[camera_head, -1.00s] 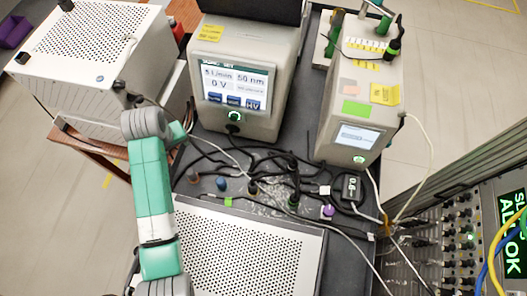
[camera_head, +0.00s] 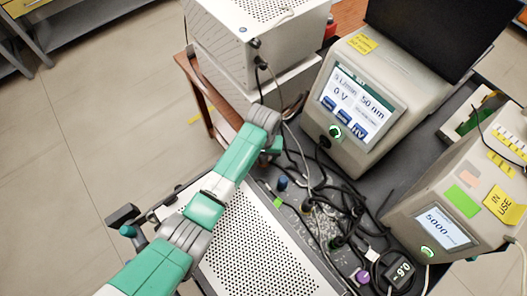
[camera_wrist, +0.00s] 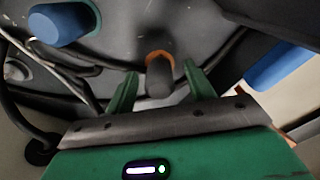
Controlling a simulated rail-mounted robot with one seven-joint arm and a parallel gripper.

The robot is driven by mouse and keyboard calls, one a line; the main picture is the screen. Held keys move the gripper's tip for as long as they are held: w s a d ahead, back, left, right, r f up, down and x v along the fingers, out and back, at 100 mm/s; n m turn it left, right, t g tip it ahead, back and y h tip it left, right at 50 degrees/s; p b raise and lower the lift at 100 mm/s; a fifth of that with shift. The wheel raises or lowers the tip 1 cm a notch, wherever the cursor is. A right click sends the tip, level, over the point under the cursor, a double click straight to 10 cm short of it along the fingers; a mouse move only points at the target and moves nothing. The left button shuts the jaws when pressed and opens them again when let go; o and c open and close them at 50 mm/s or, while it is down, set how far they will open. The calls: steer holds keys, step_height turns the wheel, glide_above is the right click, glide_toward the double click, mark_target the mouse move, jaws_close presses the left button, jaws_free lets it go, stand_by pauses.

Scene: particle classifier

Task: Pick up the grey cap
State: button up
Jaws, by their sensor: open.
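The grey cap (camera_wrist: 160,78) stands out from an orange ring in the upper middle of the wrist view. My gripper (camera_wrist: 160,86) is open, with one green finger on each side of the cap; no contact shows. In the head view my gripper (camera_head: 275,147) is low over the back left of the dark cart top, and the grey cap is hidden behind my arm there. A blue cap (camera_wrist: 60,22) sits left of the grey one in the wrist view, and it also shows in the head view (camera_head: 282,183).
Black cables (camera_head: 345,205) tangle right of my gripper. A beige device with a screen (camera_head: 355,105) stands behind, and a white perforated box (camera_head: 265,50) behind to the left. A perforated metal case (camera_head: 250,245) lies in front. A purple cap (camera_head: 363,276) is farther right.

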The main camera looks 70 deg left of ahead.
steer(key=c, duration=0.9)
step_height(320, 180, up, 10)
steer(key=shift+p, duration=1.15)
steer(key=shift+c, duration=0.2)
